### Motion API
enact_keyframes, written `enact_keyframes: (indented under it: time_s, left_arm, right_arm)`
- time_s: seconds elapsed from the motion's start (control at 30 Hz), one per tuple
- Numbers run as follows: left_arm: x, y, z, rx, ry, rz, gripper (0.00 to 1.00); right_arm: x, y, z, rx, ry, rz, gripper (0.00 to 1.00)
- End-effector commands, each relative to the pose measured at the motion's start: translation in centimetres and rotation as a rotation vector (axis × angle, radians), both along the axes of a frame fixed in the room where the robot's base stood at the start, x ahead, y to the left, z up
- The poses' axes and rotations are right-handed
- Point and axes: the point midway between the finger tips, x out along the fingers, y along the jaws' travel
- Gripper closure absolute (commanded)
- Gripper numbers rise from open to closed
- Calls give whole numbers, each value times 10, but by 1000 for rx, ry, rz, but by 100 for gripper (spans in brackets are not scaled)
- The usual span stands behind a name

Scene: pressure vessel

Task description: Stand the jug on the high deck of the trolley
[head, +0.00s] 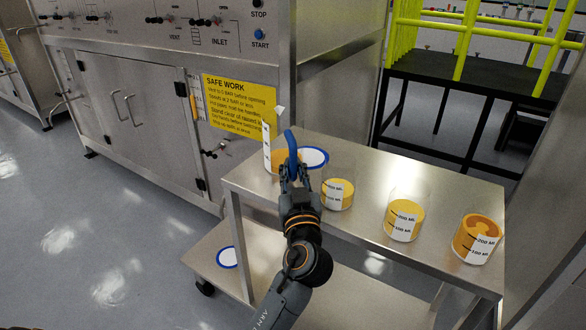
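The jug (267,148) is clear with a white scale strip, yellow content and a blue handle. It is upright at the far left end of the trolley's high deck (362,178); I cannot tell whether its base touches the deck. My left gripper (293,172) is at the blue handle, with its fingers closed on either side of it. The gripper and handle hide part of the jug. A blue-rimmed white disc (314,157) lies on the high deck just right of the jug. My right gripper is not in view.
Three beakers with yellow content stand along the high deck: the left (337,194), middle (403,220) and right one (477,240). The low deck (205,258) bears another blue-rimmed disc (228,257). A steel cabinet (150,115) stands behind. A black platform with yellow rails (465,40) is at back right.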

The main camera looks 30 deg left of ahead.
Motion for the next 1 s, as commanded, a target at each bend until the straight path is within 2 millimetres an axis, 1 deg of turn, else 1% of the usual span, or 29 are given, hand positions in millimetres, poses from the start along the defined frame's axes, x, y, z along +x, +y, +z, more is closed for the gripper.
enact_keyframes:
  time_s: [0.03,0.07,0.1,0.5,0.57,0.6,0.63,0.8,1.0]
  left_arm:
    - [0,0,0,0,0,0,69]
    - [0,0,0,0,0,0,63]
    - [0,0,0,0,0,0,61]
    - [0,0,2,0,0,0,61]
    - [0,0,4,1,1,0,61]
    - [-8,-6,-2,-2,2,-1,61]
    - [-13,-9,-4,-3,3,-2,61]
    - [-45,-31,-13,-4,3,-1,61]
    - [-78,-52,-20,-2,2,0,61]
  right_arm:
    - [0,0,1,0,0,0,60]
    - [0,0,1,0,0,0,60]
    - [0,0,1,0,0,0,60]
    - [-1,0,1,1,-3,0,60]
    - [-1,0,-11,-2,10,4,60]
    - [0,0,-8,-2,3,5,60]
    - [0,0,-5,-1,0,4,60]
    - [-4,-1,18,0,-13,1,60]
    - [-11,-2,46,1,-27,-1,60]
